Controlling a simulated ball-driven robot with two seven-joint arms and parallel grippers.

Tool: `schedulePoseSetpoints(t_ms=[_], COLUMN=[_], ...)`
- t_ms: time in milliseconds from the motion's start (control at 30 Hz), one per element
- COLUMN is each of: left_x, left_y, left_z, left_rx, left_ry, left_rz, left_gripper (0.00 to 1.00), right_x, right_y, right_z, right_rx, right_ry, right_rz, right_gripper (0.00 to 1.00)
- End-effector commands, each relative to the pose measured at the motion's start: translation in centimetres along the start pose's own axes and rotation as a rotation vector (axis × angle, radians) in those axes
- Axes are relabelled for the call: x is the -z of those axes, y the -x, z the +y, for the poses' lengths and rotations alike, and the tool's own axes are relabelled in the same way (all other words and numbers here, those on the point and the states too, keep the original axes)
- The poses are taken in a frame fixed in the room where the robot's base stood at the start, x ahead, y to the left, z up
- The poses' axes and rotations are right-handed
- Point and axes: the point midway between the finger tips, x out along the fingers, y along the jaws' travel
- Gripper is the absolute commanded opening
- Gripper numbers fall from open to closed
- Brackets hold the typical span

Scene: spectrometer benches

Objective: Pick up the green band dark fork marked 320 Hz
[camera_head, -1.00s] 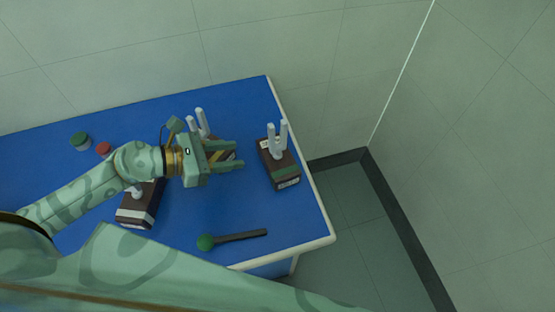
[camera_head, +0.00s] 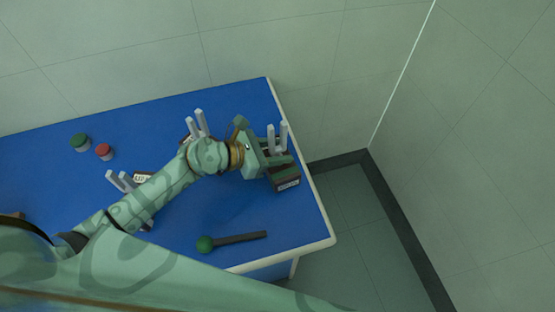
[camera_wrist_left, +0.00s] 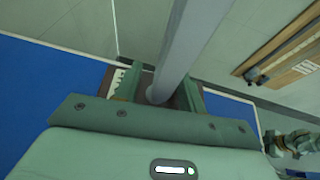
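The green band dark fork (camera_head: 284,134) stands upright on a dark brown box at the right end of the blue bench; a pale label shows on the box front, too small to read. My left gripper (camera_head: 280,166) is over this box, at the foot of the fork, and hides much of the box top and the green band. In the left wrist view the open fingers (camera_wrist_left: 160,94) stand on either side of the fork's grey metal (camera_wrist_left: 187,45), with gaps visible beside it.
Another fork (camera_head: 199,124) stands behind my left arm, and a third (camera_head: 121,182) is partly hidden by it. A green-headed mallet (camera_head: 232,240) lies near the front edge. Green (camera_head: 80,141) and red (camera_head: 104,151) lidded jars stand at left. The bench's right edge is close to the gripper.

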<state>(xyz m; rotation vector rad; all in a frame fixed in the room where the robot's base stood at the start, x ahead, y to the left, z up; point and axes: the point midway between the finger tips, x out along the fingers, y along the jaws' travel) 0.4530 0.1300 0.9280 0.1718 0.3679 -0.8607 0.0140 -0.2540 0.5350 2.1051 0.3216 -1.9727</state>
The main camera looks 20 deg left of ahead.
Motion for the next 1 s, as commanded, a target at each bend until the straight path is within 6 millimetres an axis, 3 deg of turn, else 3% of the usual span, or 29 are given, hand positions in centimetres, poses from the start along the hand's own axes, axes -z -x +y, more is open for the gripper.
schedulePoseSetpoints(t_ms=[67, 200, 567, 767, 867, 1000], left_x=[0.0, 0.0, -0.3, -2.3, -3.8, -6.1], left_y=[0.0, 0.0, 0.1, 1.0, 2.2, 5.8], left_z=[0.0, 0.0, 0.0, 0.1, -0.3, -1.8], left_rx=[0.0, 0.0, -0.001, -0.001, 0.0, 0.001], left_ry=[0.0, 0.0, -0.001, -0.004, -0.004, -0.006], left_rz=[0.0, 0.0, -0.003, -0.005, -0.003, -0.003], left_gripper=[0.37, 0.0, 0.0, 0.0, 0.0, 0.0], right_x=[0.0, 0.0, 0.1, 0.4, 0.7, 1.1], right_y=[0.0, 0.0, 0.1, 1.2, 2.2, 4.0], right_z=[0.0, 0.0, 0.0, -0.1, -0.1, 0.0], right_rx=[0.0, 0.0, 0.0, 0.0, 0.0, -0.002], right_ry=[0.0, 0.0, 0.0, -0.001, -0.002, -0.002], right_rz=[0.0, 0.0, 0.001, 0.006, 0.011, 0.019], right_gripper=[0.36, 0.36, 0.36, 0.36, 0.36, 0.36])
